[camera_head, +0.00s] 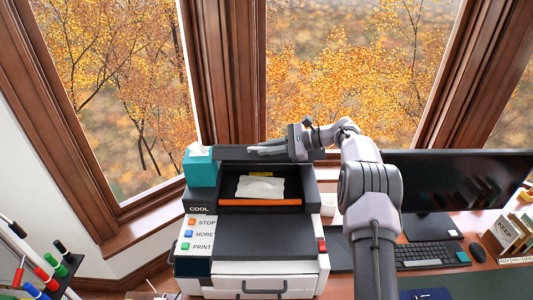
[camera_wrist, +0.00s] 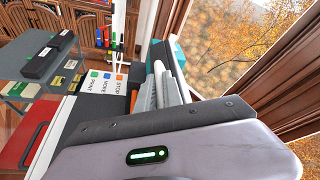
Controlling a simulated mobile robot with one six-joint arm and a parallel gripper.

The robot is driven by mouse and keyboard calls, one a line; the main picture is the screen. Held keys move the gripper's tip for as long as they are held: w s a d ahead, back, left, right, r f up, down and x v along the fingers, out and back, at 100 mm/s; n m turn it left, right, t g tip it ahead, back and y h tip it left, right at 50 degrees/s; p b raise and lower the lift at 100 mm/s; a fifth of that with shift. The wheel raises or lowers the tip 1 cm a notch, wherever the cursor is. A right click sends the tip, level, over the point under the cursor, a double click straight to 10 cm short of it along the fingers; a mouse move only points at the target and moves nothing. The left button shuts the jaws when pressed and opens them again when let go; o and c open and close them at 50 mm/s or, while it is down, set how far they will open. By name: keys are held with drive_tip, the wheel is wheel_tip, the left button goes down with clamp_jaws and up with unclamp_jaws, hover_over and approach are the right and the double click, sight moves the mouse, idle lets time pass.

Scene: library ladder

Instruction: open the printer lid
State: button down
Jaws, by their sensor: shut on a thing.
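The printer (camera_head: 265,238) stands on the desk, with a label panel (camera_head: 198,234) of coloured buttons at its front left. Its dark lid (camera_head: 226,153) stands raised at the back. The bay (camera_head: 227,187) below is uncovered, showing a white crumpled sheet (camera_head: 260,187) and an orange bar (camera_head: 260,202). My gripper (camera_head: 267,149) reaches in from the right at the lid's upper edge, shut on the lid. In the wrist view, the fingers (camera_wrist: 160,85) lie against the dark lid (camera_wrist: 157,56); the exact contact is partly hidden.
A teal tissue box (camera_head: 200,166) sits on the printer's left top, close to the lid. A monitor (camera_head: 470,185) and keyboard (camera_head: 425,256) are at the right. Windows stand close behind. A marker rack (camera_head: 62,272) is at lower left.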

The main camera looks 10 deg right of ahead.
drive_tip(key=shift+w+d+r+p, duration=0.15)
drive_tip(key=shift+w+r+p, duration=0.55)
drive_tip(key=shift+w, duration=0.1)
drive_tip(key=c, duration=1.8)
unclamp_jaws()
drive_tip(key=shift+f, duration=0.1)
drive_tip(key=shift+o, duration=0.2)
